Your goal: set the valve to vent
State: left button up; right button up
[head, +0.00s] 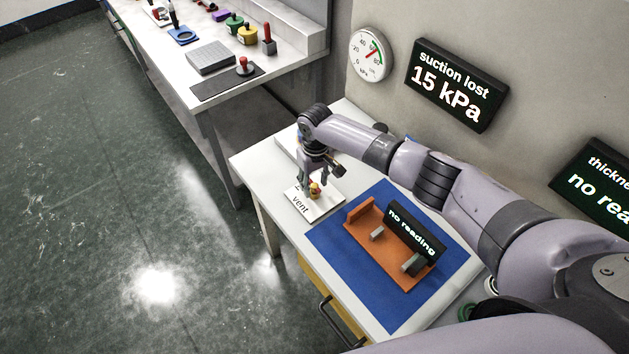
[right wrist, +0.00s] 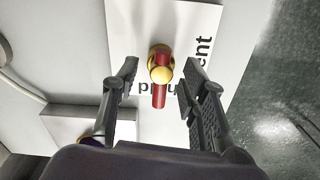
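The valve (right wrist: 162,68) is a brass body with a red lever and a round yellow knob, mounted on a white label plate (head: 324,207). In the head view the valve (head: 314,191) is partly hidden beneath my right gripper (head: 313,178). The word "vent" shows on the plate's near end; other lettering is partly covered. In the right wrist view the red lever runs up and down the picture, and "vent" lies to its right. My right gripper (right wrist: 156,88) is open, its fingers on either side of the lever with gaps on both sides. My left gripper is not in view.
On the same table, a blue mat (head: 335,244) bears an orange fixture (head: 372,252) with a "no reading" display. A longer bench (head: 290,70) with several tools stands behind.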

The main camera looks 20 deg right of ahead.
grip_shut()
dwell(0.6)
